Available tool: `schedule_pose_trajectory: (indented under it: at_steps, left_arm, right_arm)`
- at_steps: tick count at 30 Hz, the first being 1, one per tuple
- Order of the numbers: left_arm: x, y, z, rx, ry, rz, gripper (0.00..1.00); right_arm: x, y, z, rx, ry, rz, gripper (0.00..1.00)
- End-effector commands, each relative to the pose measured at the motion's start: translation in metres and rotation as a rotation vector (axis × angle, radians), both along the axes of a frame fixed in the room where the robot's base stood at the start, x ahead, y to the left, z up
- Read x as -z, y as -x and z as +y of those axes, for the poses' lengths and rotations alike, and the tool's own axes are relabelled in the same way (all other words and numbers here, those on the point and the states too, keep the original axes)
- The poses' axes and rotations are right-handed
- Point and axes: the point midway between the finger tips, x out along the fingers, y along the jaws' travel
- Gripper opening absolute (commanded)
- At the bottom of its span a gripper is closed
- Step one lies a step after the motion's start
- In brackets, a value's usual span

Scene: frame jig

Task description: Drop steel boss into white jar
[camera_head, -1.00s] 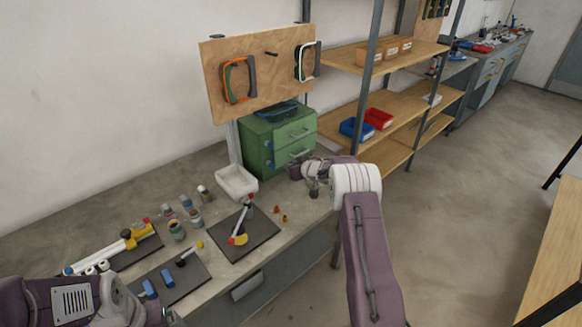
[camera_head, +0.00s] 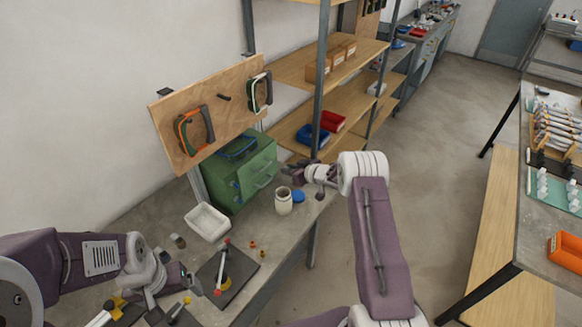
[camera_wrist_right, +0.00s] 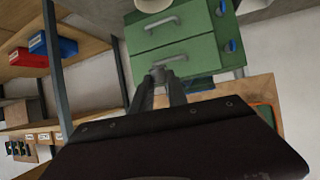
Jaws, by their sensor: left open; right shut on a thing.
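The white jar (camera_head: 283,203) stands open on the bench in front of the green cabinet, with a blue lid (camera_head: 298,196) beside it. My right gripper (camera_head: 288,170) is above and behind the jar, pointing at the cabinet. In the right wrist view its jaws (camera_wrist_right: 158,75) are closed on a small grey piece, likely the steel boss, mostly hidden by the fingers. A pale rounded thing, likely the jar (camera_wrist_right: 155,5), shows at that view's top edge. My left gripper (camera_head: 186,281) is open over the bench's left part, near the small pots.
The green cabinet (camera_head: 235,185) stands close to my right gripper. A white tray (camera_head: 207,223) lies left of the jar. A dark mat (camera_head: 228,271) with a jointed part and small brass pieces lie nearer. Shelving (camera_head: 320,75) rises behind the right arm.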

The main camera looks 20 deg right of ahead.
Motion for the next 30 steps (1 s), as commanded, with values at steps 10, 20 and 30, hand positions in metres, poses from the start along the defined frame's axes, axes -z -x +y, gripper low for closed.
schedule_pose_trajectory:
  at_steps: [10,20,30]
  left_arm:
    - [0.044,0.000,0.000,0.000,0.000,-0.001,0.88]
    - [0.047,0.000,0.000,0.000,0.000,-0.001,0.88]
    - [0.047,0.000,0.000,0.000,0.000,-0.001,0.88]
  right_arm:
    - [0.051,0.000,0.000,0.002,-0.001,0.001,0.00]
    - [0.056,0.000,0.000,0.001,0.000,0.000,0.00]
    - [0.056,0.000,0.000,0.001,0.000,0.000,0.44]
